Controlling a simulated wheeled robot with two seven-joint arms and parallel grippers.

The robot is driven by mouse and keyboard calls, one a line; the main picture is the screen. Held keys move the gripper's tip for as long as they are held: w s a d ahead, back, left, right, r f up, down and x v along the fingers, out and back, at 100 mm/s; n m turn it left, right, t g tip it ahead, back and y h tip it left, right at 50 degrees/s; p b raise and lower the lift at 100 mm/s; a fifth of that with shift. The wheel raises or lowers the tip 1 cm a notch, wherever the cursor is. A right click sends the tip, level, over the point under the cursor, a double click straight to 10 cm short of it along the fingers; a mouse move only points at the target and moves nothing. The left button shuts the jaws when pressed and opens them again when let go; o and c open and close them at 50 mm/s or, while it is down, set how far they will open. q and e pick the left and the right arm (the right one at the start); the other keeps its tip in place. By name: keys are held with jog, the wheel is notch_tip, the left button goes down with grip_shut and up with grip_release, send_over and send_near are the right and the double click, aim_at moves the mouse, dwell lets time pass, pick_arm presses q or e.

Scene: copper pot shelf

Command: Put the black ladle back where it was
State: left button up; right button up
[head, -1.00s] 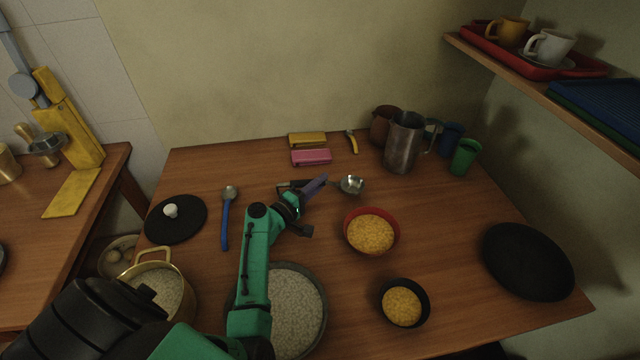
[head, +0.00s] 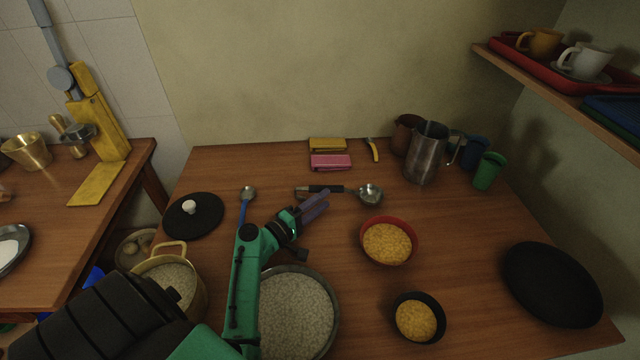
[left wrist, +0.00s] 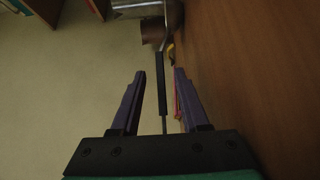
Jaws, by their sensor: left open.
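The black ladle (head: 333,189) lies on the wooden table with its metal bowl (head: 369,194) to the right and its dark handle to the left. My left gripper (head: 316,203) is open and empty, just in front of the ladle's handle in the head view. In the left wrist view, the black handle (left wrist: 161,85) shows beyond and between the two purple fingers (left wrist: 155,95), not gripped. My right gripper is in neither view.
A blue-handled spoon (head: 245,207) and a black lid (head: 212,222) lie to the left. A red bowl (head: 412,258), a small black bowl and a large pot of pale grains (head: 330,325) stand in front. Yellow and pink packs (head: 330,162) lie behind. A metal pitcher (head: 426,155) stands at the back right.

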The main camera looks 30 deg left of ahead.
pick_arm(q)
notch_tip(320, 180, up, 8)
jog(key=p, duration=0.1)
jog(key=shift+s+p, duration=0.35)
jog(key=shift+s, duration=0.05)
